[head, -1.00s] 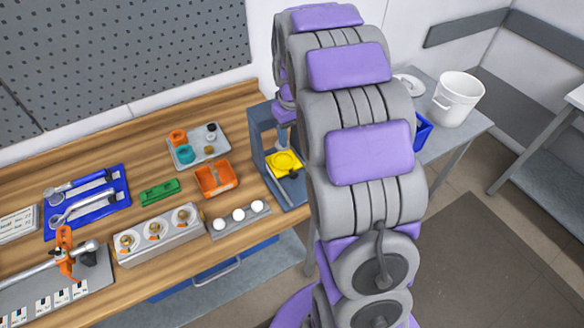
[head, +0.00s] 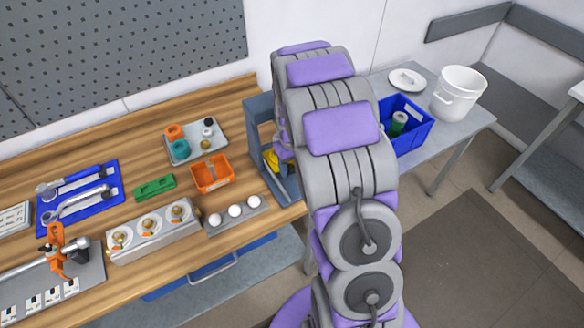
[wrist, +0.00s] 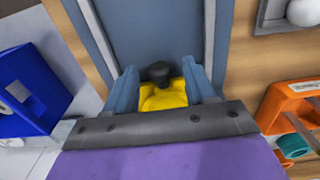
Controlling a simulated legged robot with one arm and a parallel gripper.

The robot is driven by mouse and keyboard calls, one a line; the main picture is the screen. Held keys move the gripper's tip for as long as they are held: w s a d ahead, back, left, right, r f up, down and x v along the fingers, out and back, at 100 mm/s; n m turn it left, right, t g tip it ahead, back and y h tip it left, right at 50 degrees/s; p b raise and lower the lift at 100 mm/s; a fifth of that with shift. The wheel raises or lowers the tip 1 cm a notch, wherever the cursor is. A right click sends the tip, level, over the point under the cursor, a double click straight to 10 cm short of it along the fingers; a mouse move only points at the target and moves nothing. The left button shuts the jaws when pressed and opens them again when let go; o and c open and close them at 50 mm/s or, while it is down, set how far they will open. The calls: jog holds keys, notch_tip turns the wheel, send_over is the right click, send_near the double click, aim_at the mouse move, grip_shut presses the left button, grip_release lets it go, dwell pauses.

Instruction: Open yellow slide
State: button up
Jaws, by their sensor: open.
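The yellow slide (wrist: 165,96) sits in a blue-grey stand (wrist: 150,25), with a dark round knob (wrist: 158,72) at its far edge in the wrist view. My gripper (wrist: 159,67) is open, with one finger on each side of the slide and knob. I cannot tell whether the fingers touch them. In the head view the slide (head: 271,162) shows only as a small yellow patch in the stand (head: 258,125) at the bench's right end. My arm hides the rest of it and most of my gripper.
An orange tray (head: 211,174) and a rack with white balls (head: 237,211) lie left of the stand. A blue bin (head: 408,133) and a white bucket (head: 459,93) stand on the side table to the right. Bare floor lies beyond my arm.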

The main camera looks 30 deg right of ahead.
jog(key=shift+d+f, duration=0.1)
jog(key=shift+f, duration=0.25)
jog(key=shift+c, duration=0.4)
jog(key=c, duration=0.3)
grip_shut()
